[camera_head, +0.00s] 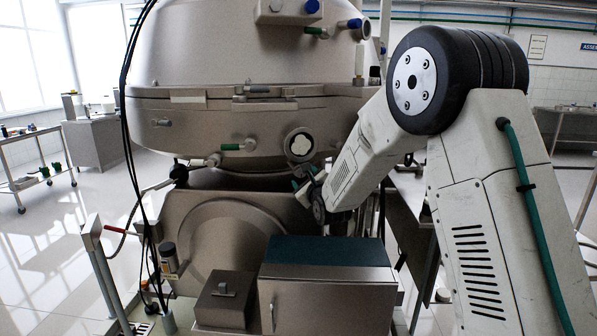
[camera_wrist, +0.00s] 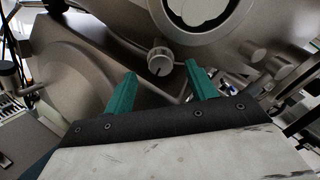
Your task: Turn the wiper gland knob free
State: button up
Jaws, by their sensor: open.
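In the wrist view, a round metal knob (camera_wrist: 160,62) with a ridged rim and a dark line on its face sits on the machine, beyond my fingertips and roughly between them. I take it for the wiper gland knob. My gripper (camera_wrist: 160,82) has two green fingers spread apart with nothing between them. The knob appears apart from both fingers. In the head view, my gripper (camera_head: 303,186) is small and partly hidden by my arm, close to the lower front of the separator (camera_head: 225,125). I cannot make out the knob there.
A grey box with a dark green top (camera_head: 326,250) and a smaller metal box (camera_head: 224,298) stand low in front of the machine. Black cables (camera_head: 126,110) hang at the left. A green-handled valve (camera_head: 238,146) and round port (camera_head: 299,145) protrude above my gripper. Open floor lies left.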

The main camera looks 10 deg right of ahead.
aim_at(301, 173)
jog(key=w, duration=0.7)
jog(key=shift+w+a, duration=0.15)
jog(key=shift+a, duration=0.05)
jog(key=shift+c, duration=0.3)
jog(key=c, duration=0.9)
